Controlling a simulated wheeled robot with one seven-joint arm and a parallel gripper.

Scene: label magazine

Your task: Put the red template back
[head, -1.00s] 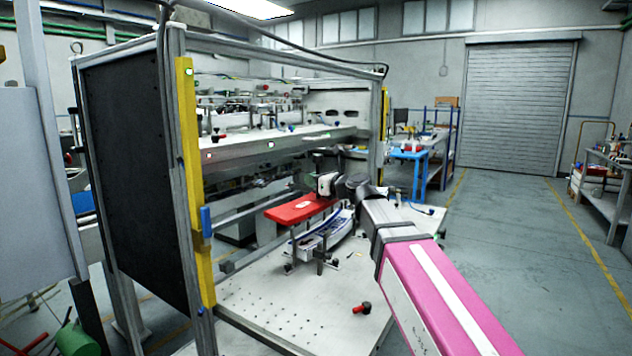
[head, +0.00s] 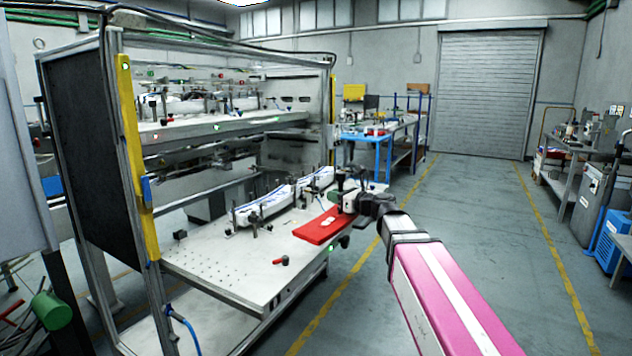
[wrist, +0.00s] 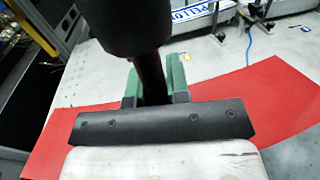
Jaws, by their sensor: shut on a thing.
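The red template (head: 322,227) is a flat red plate with a small white mark, held by my gripper (head: 346,205) near the front right edge of the white machine table (head: 235,270). In the wrist view the red template (wrist: 268,98) spreads out on both sides beneath my gripper (wrist: 155,82). I cannot tell whether the plate touches the table.
White parts with blue markings (head: 265,203) lie in holders along the table's back. A small red-handled tool (head: 282,261) lies near the front edge. A yellow post (head: 138,155) stands at the frame's left corner. A blue bench (head: 378,148) stands behind.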

